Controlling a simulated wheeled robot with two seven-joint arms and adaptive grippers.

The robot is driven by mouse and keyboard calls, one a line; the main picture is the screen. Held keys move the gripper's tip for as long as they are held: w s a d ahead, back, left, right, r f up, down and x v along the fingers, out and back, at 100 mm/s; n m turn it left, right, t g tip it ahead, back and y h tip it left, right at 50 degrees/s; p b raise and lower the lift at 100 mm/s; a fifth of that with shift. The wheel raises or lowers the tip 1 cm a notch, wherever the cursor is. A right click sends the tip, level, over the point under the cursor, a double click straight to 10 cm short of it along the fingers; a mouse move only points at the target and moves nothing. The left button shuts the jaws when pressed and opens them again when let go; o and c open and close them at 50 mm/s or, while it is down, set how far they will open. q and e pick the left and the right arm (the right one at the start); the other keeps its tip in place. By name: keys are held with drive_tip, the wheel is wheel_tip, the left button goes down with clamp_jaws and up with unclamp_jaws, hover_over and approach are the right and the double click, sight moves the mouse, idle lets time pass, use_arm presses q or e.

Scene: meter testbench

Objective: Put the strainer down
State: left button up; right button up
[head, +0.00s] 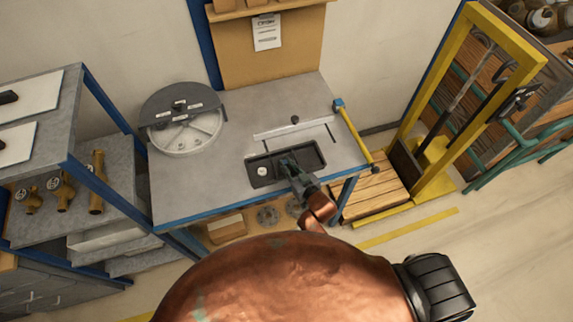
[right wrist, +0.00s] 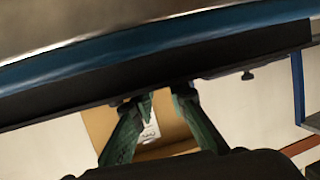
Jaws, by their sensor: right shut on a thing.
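My right gripper (head: 286,162) is over the black tray (head: 316,150) on the grey workbench, with its fingertips low at the middle of the tray. It is shut on a small dark thing, taken to be the strainer, which the fingers mostly hide. In the right wrist view my right gripper (right wrist: 160,105) shows its two green fingers from behind, and I cannot make out the strainer's shape there. A small pale round part (head: 262,170) lies in the tray's left side. My left gripper is not in view.
A round grey drum (head: 184,135) with a half-open lid stands at the bench's left. A white ruler-like strip (head: 290,128) lies behind the tray. A yellow bar (head: 353,138) runs along the right edge. Brass fittings (head: 62,190) sit on the left shelf. Bare bench (head: 225,185) lies left of the tray.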

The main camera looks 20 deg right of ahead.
drive_tip(key=shift+f, duration=0.2)
drive_tip(key=o, duration=0.8)
drive_tip(key=shift+c, duration=0.2)
drive_tip(key=shift+r, duration=0.2)
drive_tip(key=v, duration=1.2)
drive_tip(key=shift+d, duration=0.1)
